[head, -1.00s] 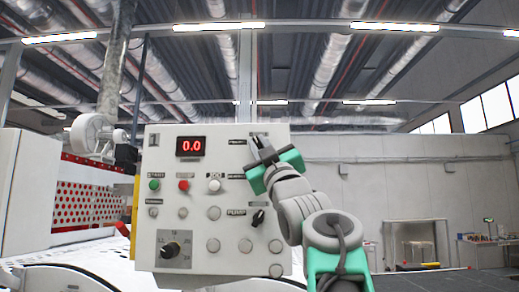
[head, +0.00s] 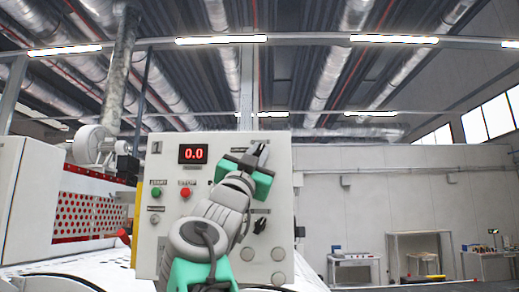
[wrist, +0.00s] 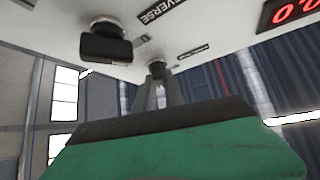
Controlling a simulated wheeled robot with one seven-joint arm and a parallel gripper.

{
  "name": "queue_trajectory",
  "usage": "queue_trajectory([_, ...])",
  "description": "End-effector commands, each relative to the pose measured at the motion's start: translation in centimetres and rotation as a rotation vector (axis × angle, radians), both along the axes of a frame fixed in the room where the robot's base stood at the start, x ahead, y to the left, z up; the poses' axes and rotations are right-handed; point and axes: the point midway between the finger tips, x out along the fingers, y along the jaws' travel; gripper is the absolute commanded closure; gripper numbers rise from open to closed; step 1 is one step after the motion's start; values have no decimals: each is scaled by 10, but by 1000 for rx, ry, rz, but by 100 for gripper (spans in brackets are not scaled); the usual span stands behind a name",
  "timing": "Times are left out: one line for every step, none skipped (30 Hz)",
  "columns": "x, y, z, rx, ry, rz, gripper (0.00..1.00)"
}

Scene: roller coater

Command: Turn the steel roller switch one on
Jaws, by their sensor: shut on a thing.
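The control panel (head: 270,200) is a pale upright box with a red-digit display (head: 193,153) showing 0.0. My gripper (head: 258,152) is at the panel's upper right, its fingers tilted up and to the right. In the wrist view my gripper (wrist: 157,88) is shut on a small dark switch (wrist: 157,67) on the panel face. A small label beside this switch is too small to read, so I cannot confirm it is steel roller switch one. A larger black knob (wrist: 105,42) stands to its left, beside a label reading REVERSE (wrist: 165,10).
A green button (head: 156,193) and a red button (head: 185,193) sit left of my arm. A black knob (head: 260,226) is below my gripper. My arm covers the panel's middle. Room is open right of the panel, with tables (head: 353,258) far back.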

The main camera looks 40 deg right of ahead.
Motion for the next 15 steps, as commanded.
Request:
queue_trajectory([3, 2, 4, 21, -14, 5, 100])
queue_trajectory([2, 2, 4, 36, -25, 5, 100])
queue_trajectory([2, 2, 4, 52, -38, 3, 100])
queue_trajectory([2, 2, 4, 63, -47, 4, 100])
queue_trajectory([2, 2, 3, 75, -55, 3, 100])
queue_trajectory([2, 2, 3, 86, -65, 4, 100])
queue_trajectory([2, 2, 3, 96, -72, 2, 100])
queue_trajectory([2, 2, 3, 102, -77, 2, 100])
queue_trajectory([2, 2, 3, 111, -84, 3, 100])
queue_trajectory([1, 1, 3, 116, -89, 2, 100])
queue_trajectory([1, 1, 2, 122, -92, 1, 100])
queue_trajectory([1, 1, 2, 127, -96, 2, 100])
queue_trajectory([1, 1, 2, 129, -99, 2, 100])
queue_trajectory([1, 1, 2, 132, -101, 2, 100])
queue_trajectory([1, 1, 2, 134, -103, 2, 100])
